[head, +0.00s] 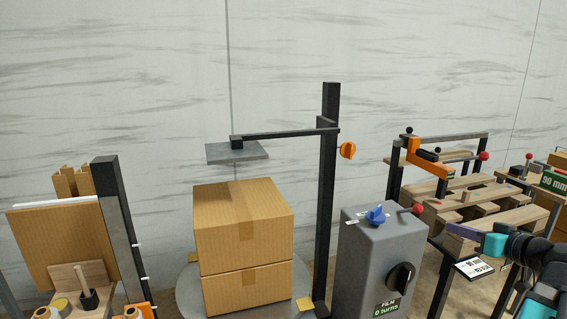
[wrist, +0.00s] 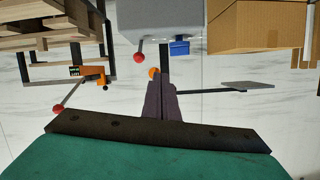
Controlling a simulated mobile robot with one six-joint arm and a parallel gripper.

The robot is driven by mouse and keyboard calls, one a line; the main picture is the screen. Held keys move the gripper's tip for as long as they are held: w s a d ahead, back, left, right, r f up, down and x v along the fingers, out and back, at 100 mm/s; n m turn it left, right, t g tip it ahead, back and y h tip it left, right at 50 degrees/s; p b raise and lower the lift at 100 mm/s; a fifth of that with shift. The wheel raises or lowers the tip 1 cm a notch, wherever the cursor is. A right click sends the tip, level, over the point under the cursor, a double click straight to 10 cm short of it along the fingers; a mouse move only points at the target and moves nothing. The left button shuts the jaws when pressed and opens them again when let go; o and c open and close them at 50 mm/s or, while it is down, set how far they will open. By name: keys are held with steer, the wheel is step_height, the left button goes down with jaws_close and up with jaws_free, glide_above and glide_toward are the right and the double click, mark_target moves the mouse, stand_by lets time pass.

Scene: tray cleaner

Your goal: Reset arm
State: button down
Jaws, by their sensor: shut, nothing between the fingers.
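My gripper (head: 450,229) is at the right of the head view, with dark purple fingers pointing left and a teal body behind them. It is in front of the wooden pallet bench, to the right of the grey control box (head: 372,262). In the wrist view my gripper (wrist: 160,80) has its two fingers together, with nothing between them. The wrist picture is upside down. My arm enters from the lower right of the head view.
Two stacked cardboard boxes (head: 245,222) stand beside a black post (head: 328,180) with a grey plate (head: 236,152) on its arm. The control box has a blue knob (head: 377,215) and a red-ended lever (head: 417,209). A pallet (head: 498,218) lies close behind my gripper.

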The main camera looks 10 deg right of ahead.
steer(key=w+a+f+n+g+y+p, duration=0.15)
steer(key=w+a+f, duration=0.25)
steer(key=a+f, duration=0.4)
steer(key=w+a+f+g+y+p, duration=0.1)
steer(key=w+a+f+g+y, duration=0.15)
steer(key=w+a+f, duration=0.4)
steer(key=s+a+f+n+g+y+p, duration=0.1)
steer(key=s+a+f+g, duration=0.2)
steer(key=a+f, duration=0.7)
steer(key=s+a+f+g+y+p, duration=0.1)
steer(key=s+a+f+g, duration=0.2)
steer(key=a+f, duration=0.7)
steer(key=s+a+f+g+h+p, duration=0.1)
steer(key=s+a+f+g, duration=0.2)
steer(key=s+a+f, duration=0.45)
steer(key=s+a+f+g+h+p, duration=0.15)
steer(key=s+a+f+g, duration=0.25)
steer(key=s+f, duration=0.6)
steer(key=s+d+f+g+h, duration=0.1)
steer(key=s+f+h, duration=0.15)
steer(key=s, duration=0.35)
steer(key=s+d+f+g+h, duration=0.1)
steer(key=s+f+g, duration=0.1)
steer(key=s+f, duration=0.3)
steer(key=s+d+m+h, duration=0.2)
steer(key=d, duration=0.4)
steer(key=shift+s+f+h+p, duration=0.2)
steer(key=shift+s+h+p, duration=0.1)
steer(key=shift+s+h, duration=0.1)
